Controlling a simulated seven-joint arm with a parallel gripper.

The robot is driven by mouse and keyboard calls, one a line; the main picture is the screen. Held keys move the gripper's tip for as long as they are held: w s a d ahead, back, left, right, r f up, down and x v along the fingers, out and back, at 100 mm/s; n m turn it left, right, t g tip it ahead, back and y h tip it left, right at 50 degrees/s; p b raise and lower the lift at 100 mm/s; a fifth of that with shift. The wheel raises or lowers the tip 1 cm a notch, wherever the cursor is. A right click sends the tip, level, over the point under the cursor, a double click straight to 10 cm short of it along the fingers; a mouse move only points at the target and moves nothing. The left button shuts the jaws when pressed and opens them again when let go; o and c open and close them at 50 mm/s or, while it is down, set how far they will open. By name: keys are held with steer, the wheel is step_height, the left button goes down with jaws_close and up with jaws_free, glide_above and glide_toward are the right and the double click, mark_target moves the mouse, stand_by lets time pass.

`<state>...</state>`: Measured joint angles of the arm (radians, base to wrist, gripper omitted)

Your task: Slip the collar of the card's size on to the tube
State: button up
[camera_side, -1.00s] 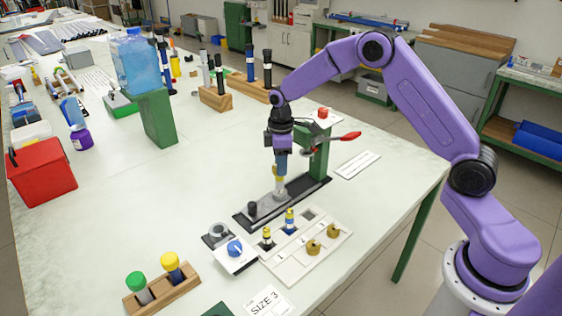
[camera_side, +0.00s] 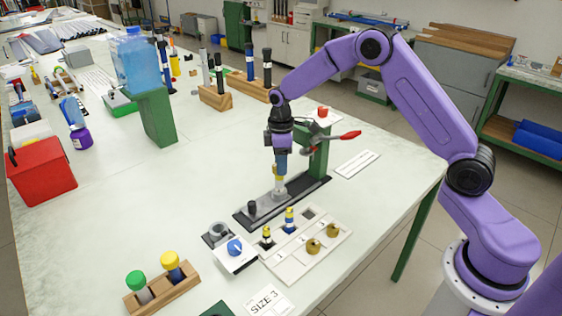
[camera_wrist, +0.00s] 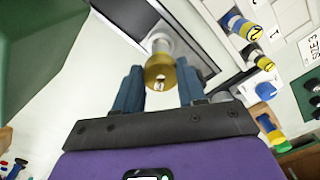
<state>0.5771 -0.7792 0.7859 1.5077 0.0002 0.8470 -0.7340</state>
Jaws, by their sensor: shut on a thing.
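My gripper (camera_side: 280,168) points down over the black fixture base (camera_side: 306,187) and is shut on a brass collar. In the wrist view the collar (camera_wrist: 160,75) sits between the blue fingertips (camera_wrist: 160,88), with a dark mark that looks like a 3. The grey tube (camera_side: 279,188) stands upright below the fingers. It also shows just beyond the collar in the wrist view (camera_wrist: 160,44). The collar lines up closely with the tube; whether it is around the tube's end I cannot tell. The white card (camera_side: 267,300) reads SIZE 3.
A red-handled clamp (camera_side: 345,136) on a green post stands close beside my gripper. A blue-knobbed box (camera_side: 234,250) is nearby.

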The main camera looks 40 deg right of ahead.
steer(key=shift+f, duration=0.65)
stand_by(1.5)
steer(key=o, duration=1.4)
steer(key=shift+o, duration=0.2)
steer(key=shift+r, duration=0.1)
steer(key=shift+r, duration=3.9)
